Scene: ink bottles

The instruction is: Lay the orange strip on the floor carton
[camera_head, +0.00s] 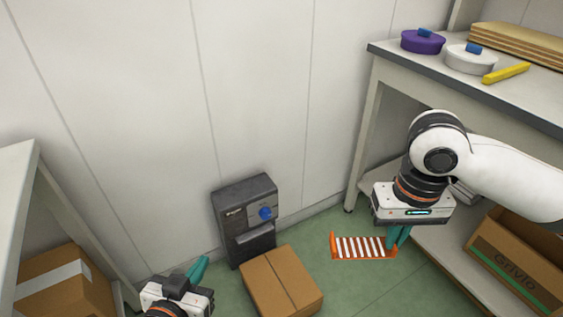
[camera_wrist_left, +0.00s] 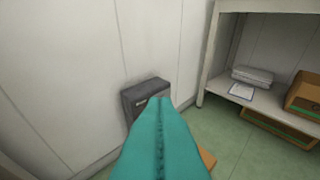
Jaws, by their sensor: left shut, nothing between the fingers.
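The orange strip (camera_head: 363,247), with white bars across it, shows in the head view to the right of the floor carton. My right gripper (camera_head: 398,237) points down with its teal fingers shut on the strip's right end. The strip looks level; its height above the floor is hard to tell. The floor carton (camera_head: 281,281) is a closed brown box on the green floor. My left gripper (camera_head: 199,268) is shut and empty, left of the carton. Its teal fingers (camera_wrist_left: 160,102) fill the middle of the left wrist view and hide most of the carton (camera_wrist_left: 207,158).
A dark grey box with a blue knob (camera_head: 245,220) stands against the wall behind the carton. A workbench (camera_head: 450,72) at right bears purple and white round containers; an open carton (camera_head: 515,262) sits below it. Another carton (camera_head: 65,285) is at left. Green floor lies between.

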